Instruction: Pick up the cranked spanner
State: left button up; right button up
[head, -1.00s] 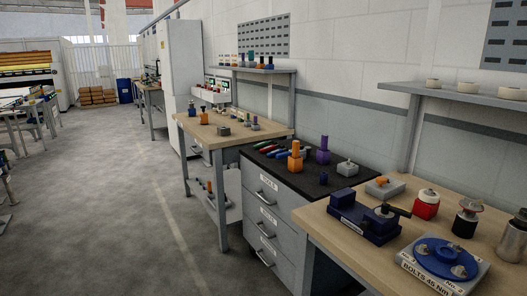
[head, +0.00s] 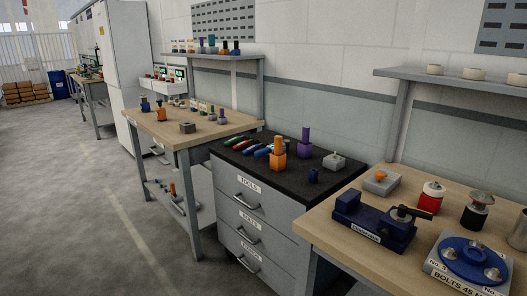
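I cannot tell for certain which thing is the cranked spanner. Several slim tools with coloured handles (head: 256,149) lie at the left side of the black top of the drawer cabinet (head: 330,180). A dark tool with a yellowish end (head: 415,212) lies across the blue fixture (head: 372,222) on the right bench. The shape of each is too small to make out. Neither of my grippers is in view.
An orange block (head: 278,152), a purple block (head: 304,145) and a grey fixture (head: 335,161) stand on the cabinet. The right bench (head: 330,228) holds a blue disc plate (head: 470,258) and a red can (head: 431,196). Open floor (head: 90,210) lies left.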

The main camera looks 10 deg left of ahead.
aim_at(253, 148)
jog(key=i+j, duration=0.15)
jog(key=i+j+u, duration=0.15)
jog(key=j, duration=0.2)
jog(key=i+j, duration=0.45)
jog(key=i, duration=0.3)
